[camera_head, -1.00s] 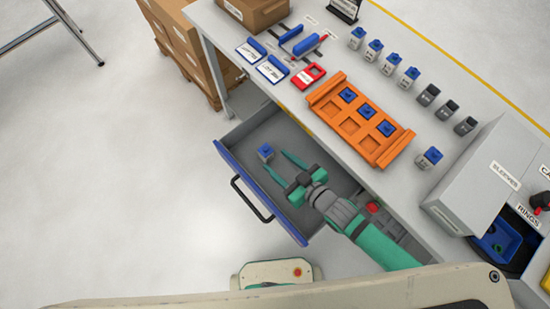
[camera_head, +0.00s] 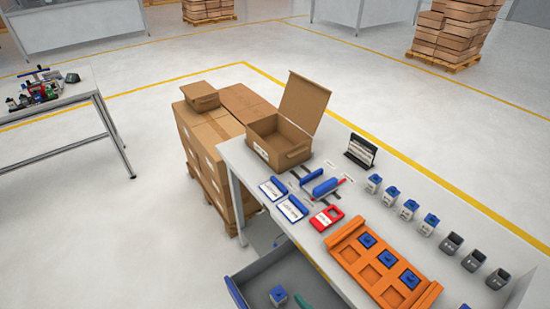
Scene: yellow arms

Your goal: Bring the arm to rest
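The workbench (camera_head: 345,225) bears an orange tray (camera_head: 345,253) with several blue-topped pieces, a red frame (camera_head: 327,218), rows of small blocks and an open cardboard box (camera_head: 279,141). Stacked cartons (camera_head: 205,150) stand left of the bench. Open floor lies left.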

